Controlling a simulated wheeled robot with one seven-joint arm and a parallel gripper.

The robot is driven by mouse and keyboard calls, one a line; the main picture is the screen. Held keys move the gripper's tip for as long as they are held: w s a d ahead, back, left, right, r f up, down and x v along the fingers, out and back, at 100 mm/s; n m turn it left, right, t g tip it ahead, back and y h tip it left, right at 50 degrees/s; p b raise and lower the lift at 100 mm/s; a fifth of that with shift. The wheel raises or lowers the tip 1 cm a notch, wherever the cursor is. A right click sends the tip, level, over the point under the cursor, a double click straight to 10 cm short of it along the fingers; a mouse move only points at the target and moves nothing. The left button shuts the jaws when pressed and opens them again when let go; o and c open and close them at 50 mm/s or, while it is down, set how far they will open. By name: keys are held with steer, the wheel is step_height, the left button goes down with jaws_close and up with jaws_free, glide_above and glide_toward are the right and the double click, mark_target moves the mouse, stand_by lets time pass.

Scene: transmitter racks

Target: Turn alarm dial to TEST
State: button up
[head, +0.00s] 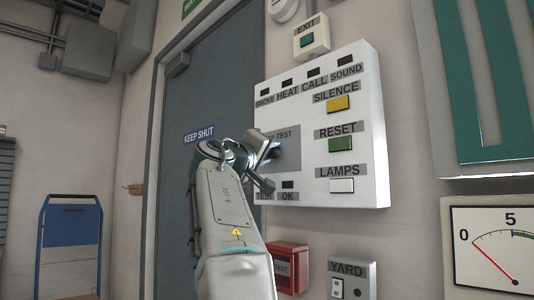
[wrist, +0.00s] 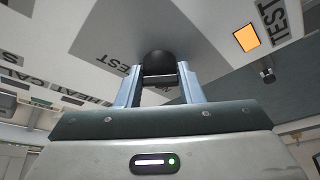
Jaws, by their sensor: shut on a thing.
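The white alarm panel (head: 356,110) is on the wall beside the door. In the head view my gripper (head: 268,153) is at the panel's left middle, and my arm hides most of the dial there. A TEST label (head: 284,135) shows just above the gripper. In the wrist view the black dial knob (wrist: 158,64) sits between the two fingers of my gripper (wrist: 160,88), which are shut on it. A grey label plate surrounds the knob, with part of a TEST label (wrist: 126,70) to its left. I cannot tell which mark the dial points to.
The panel has a yellow SILENCE button (head: 340,104), a green RESET button (head: 340,144) and a white LAMPS button (head: 341,185). A red box (head: 287,268) and a YARD switch (head: 351,281) are below. A blue-grey door (head: 205,105) stands left.

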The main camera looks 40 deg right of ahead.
steer(key=o, duration=1)
steer(key=shift+c, duration=0.2)
steer(key=b+v, duration=0.3)
steer(key=v, duration=1)
steer(key=shift+a+f, duration=0.2)
steer(key=shift+a, duration=0.15)
